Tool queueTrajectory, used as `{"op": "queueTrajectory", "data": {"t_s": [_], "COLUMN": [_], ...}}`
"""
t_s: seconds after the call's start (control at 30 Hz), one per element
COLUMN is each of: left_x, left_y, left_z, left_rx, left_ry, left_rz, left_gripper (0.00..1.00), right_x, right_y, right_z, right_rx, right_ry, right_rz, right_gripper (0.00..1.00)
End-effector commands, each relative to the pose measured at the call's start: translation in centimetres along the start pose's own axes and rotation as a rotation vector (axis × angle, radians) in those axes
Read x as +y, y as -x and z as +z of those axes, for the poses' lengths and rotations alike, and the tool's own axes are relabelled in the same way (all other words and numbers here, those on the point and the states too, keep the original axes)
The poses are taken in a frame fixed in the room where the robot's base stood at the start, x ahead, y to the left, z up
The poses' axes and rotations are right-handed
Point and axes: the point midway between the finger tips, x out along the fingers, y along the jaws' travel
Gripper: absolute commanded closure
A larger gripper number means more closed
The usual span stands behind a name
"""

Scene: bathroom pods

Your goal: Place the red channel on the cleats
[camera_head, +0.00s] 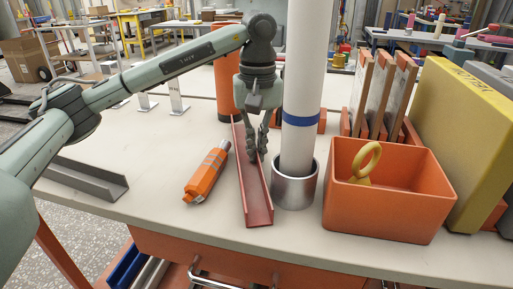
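The red channel (257,207) is a long, narrow U-section. It lies on the workbench, running from the front edge toward the back. My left gripper (257,154) points straight down over its middle part, with its fingertips at the channel's walls. Whether the fingers are closed on a wall or only beside it cannot be made out. Two upright metal brackets, possibly the cleats, stand at the back left of the bench: one (178,92) and another (145,92) left of it. My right gripper is not in view.
Right of the channel, a white pipe with a blue band (301,120) stands in a metal cup (296,190). An orange bin (385,207) stands farther right. An orange tool (207,176) and a grey channel (85,181) lie left. An orange cylinder (227,85) stands behind.

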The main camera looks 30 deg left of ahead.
Motion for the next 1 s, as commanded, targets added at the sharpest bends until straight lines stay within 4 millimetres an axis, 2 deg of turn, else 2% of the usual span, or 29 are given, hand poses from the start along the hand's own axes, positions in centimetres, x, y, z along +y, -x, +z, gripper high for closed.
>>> {"op": "queueTrajectory", "data": {"t_s": [0.3, 0.4, 0.5, 0.87, 0.93, 1.0], "left_x": [0.0, 0.0, 0.0, 0.0, 0.0, 0.1], "left_y": [-0.2, -0.2, -0.2, 0.0, 0.3, 1.5], "left_z": [0.0, 0.0, 0.0, 0.0, 0.0, -0.1], "left_rx": [0.001, 0.0, 0.0, 0.0, 0.0, 0.004], "left_ry": [0.001, 0.0, 0.0, 0.0, 0.001, 0.001], "left_rz": [0.001, 0.0, 0.0, 0.0, 0.0, 0.004], "left_gripper": [1.0, 0.85, 0.74, 0.74, 0.74, 0.74], "right_x": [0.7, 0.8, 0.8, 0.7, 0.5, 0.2], "right_y": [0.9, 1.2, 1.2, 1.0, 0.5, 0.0], "right_z": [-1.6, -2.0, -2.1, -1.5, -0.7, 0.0], "right_rx": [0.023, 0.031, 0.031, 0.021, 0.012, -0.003], "right_ry": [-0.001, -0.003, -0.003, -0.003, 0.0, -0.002], "right_rz": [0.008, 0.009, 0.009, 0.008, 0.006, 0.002], "right_gripper": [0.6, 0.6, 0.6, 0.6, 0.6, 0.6]}}
